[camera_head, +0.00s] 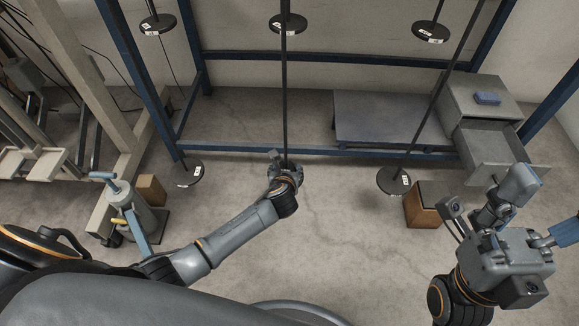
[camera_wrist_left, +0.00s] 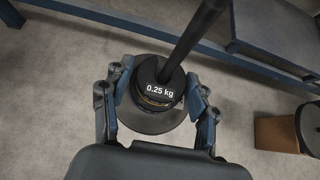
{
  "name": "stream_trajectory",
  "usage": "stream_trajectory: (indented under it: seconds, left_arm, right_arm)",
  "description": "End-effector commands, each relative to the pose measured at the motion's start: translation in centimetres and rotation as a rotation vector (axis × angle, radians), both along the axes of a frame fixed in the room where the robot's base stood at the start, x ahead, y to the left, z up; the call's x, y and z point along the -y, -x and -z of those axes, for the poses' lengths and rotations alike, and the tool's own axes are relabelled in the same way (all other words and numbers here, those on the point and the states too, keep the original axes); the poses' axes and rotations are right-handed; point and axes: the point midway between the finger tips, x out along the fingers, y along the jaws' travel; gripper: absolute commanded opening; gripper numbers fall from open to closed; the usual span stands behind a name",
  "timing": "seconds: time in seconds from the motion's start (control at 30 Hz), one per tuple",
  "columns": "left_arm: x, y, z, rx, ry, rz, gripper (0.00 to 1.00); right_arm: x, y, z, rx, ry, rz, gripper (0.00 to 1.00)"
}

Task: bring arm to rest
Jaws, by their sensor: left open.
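My left arm (camera_head: 225,235) reaches out over the floor in the head view. Its gripper (camera_head: 287,172) is at the foot of a long dark rod (camera_head: 285,95). In the left wrist view the left gripper (camera_wrist_left: 158,108) is open, with one finger on each side of a round dark weight (camera_wrist_left: 150,118) labelled "0.25 kg". I cannot tell whether the fingers touch it. The rod (camera_wrist_left: 195,35) rises from this weight. My right gripper (camera_head: 500,245) is at the right of the head view; its finger opening is unclear.
More weight discs (camera_head: 187,174) (camera_head: 393,181) hang on rods from a blue frame (camera_head: 330,58). A grey cabinet with an open drawer (camera_head: 490,148) stands at right. A brown box (camera_head: 428,205) is near my right gripper. A lever stand (camera_head: 140,215) stands left of my left arm.

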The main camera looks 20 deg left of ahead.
Motion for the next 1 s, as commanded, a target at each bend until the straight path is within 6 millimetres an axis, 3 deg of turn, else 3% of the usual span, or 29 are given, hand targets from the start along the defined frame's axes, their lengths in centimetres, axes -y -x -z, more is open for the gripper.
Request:
stream_trajectory:
  seconds: [0.27,0.4,0.43,0.47,1.0]
  left_arm:
    - [-0.04,-0.02,0.02,0.0,0.0,0.0,0.57]
    - [-0.03,-0.02,0.02,0.0,0.001,-0.001,0.29]
    - [-0.03,-0.02,0.01,0.0,0.001,-0.001,0.26]
    - [-0.03,-0.02,0.01,0.001,0.0,-0.001,0.62]
    - [0.0,-0.02,0.01,0.0,0.001,0.0,0.63]
  right_arm:
    - [0.0,0.0,-0.01,0.0,0.0,0.0,0.85]
    - [0.0,0.0,-0.01,0.0,0.0,0.0,0.85]
    - [0.0,0.0,-0.01,0.0,0.0,0.0,0.85]
    - [0.0,0.0,-0.01,0.0,0.0,0.0,0.85]
    - [0.01,0.0,0.0,0.0,0.0,0.0,0.85]
